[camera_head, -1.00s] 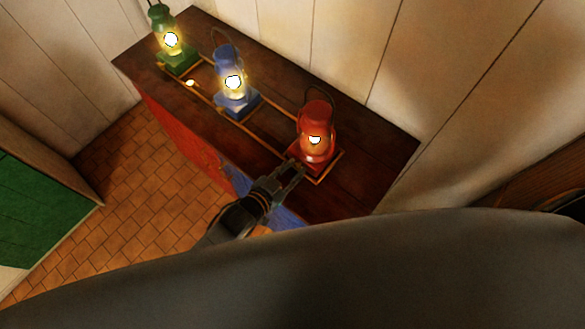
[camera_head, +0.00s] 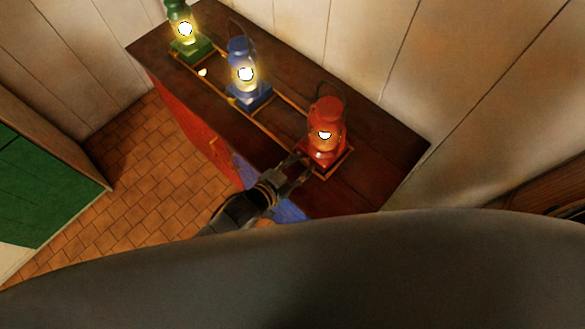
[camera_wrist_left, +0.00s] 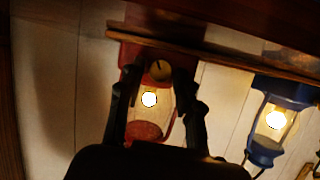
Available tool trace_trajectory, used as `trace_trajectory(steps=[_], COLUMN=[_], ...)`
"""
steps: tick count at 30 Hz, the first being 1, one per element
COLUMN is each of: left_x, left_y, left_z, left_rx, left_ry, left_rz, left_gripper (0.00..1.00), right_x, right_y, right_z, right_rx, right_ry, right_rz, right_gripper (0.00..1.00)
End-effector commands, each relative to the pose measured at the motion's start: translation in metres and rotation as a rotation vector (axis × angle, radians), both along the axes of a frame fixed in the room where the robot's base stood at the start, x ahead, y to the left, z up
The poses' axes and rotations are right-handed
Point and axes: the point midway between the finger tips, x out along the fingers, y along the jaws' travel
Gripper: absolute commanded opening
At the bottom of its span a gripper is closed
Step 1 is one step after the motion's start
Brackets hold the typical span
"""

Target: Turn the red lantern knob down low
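The red lantern (camera_head: 326,112) stands upright and lit at the near end of the dark wooden counter. In the left wrist view the red lantern (camera_wrist_left: 148,128) appears upside down, its round brass knob (camera_wrist_left: 160,70) on the base bearing a dark pointer mark. My left gripper (camera_head: 297,169) is in front of the lantern's base. In the left wrist view my left gripper (camera_wrist_left: 156,80) is open, one finger on each side of the knob. Gaps show between fingers and knob; contact cannot be told. My right gripper is not in view.
A lit blue lantern (camera_head: 242,68) and a lit green lantern (camera_head: 188,40) stand farther along the counter (camera_head: 372,152). The blue lantern also shows in the left wrist view (camera_wrist_left: 272,118). A plank wall (camera_head: 350,45) rises behind. Tiled floor (camera_head: 150,150) lies left of the counter.

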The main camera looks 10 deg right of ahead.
Motion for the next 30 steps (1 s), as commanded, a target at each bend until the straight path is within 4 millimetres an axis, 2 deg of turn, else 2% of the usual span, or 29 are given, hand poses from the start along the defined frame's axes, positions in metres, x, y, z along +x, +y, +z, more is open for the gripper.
trace_trajectory(steps=[5,12,18,30], left_x=[-0.014,-0.045,-0.063,-0.069], left_y=[0.017,0.055,0.076,0.084], left_z=[0.007,0.027,0.039,0.045], left_rx=[0.002,0.003,0.002,0.0], left_ry=[0.001,0.003,0.001,0.0], left_rz=[0.0,-0.001,0.0,0.0], left_gripper=[0.35,0.35,0.35,0.35], right_x=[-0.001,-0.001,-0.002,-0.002], right_y=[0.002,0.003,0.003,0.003], right_z=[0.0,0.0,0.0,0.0], right_rx=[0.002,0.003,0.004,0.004], right_ry=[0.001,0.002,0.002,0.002], right_rz=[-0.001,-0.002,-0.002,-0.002], right_gripper=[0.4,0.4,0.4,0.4])
